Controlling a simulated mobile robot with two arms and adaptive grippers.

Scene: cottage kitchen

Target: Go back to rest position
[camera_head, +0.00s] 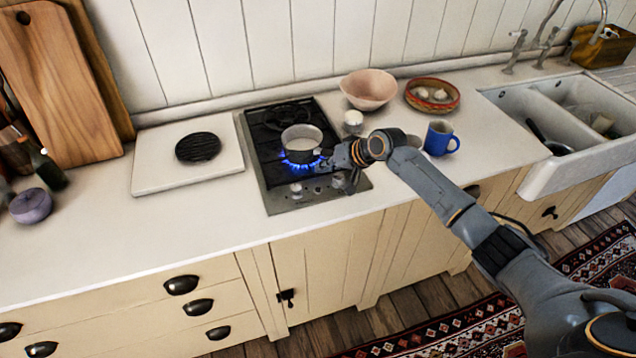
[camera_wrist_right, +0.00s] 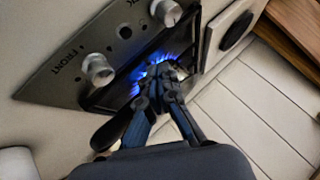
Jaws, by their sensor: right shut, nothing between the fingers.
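My right arm comes in from the lower right in the head view. My right gripper (camera_head: 326,163) is at the front right of the cooktop (camera_head: 276,199), beside a small light pot (camera_head: 302,140). The pot stands over a burner with a lit blue flame (camera_head: 301,161). In the right wrist view, the gripper's fingertips (camera_wrist_right: 160,76) are together and hold nothing, with the blue flame showing around them. Two metal knobs are on the panel there, one at the near side (camera_wrist_right: 97,70). My left gripper is in neither view.
A blue mug (camera_head: 440,139) stands close behind the right forearm. A pink bowl (camera_head: 368,89) and a rimmed dish (camera_head: 432,95) are further back. The white sink (camera_head: 540,170) is at right. A white board (camera_head: 187,174) lies left of the cooktop.

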